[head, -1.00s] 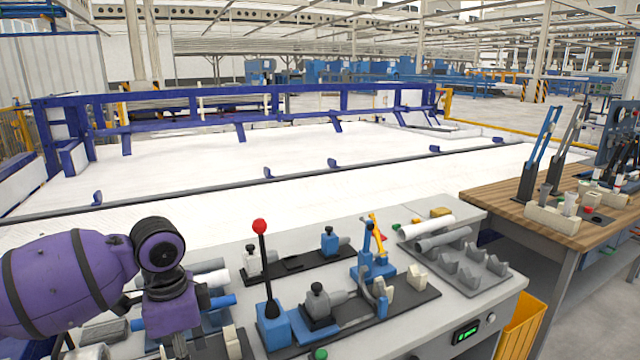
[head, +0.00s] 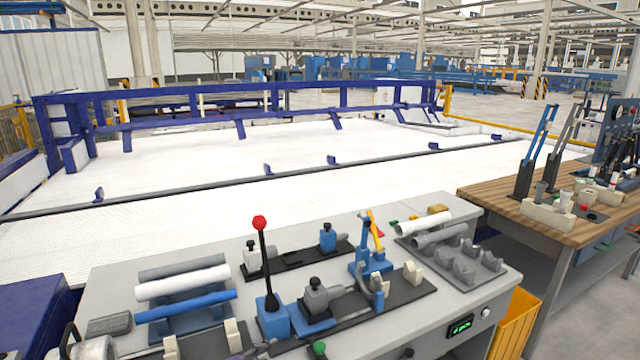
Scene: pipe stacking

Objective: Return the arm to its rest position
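Neither of my grippers shows in the head view now, and no part of my arms is visible over the table. On the left of the grey worktable (head: 420,318), a blue pipe (head: 186,306), a white pipe (head: 183,283) and a grey pipe (head: 182,267) lie side by side on a holder. At the back right of the table, a white pipe (head: 424,224) and a grey pipe (head: 440,236) lie on a grey rack (head: 468,266) with several empty cradles.
A red-knobbed lever (head: 262,240) stands upright on a blue base at the table's middle. A blue and orange fixture (head: 371,258) stands right of it. A wooden bench (head: 500,203) is at the right, and a yellow bin (head: 516,325) is beside the worktable.

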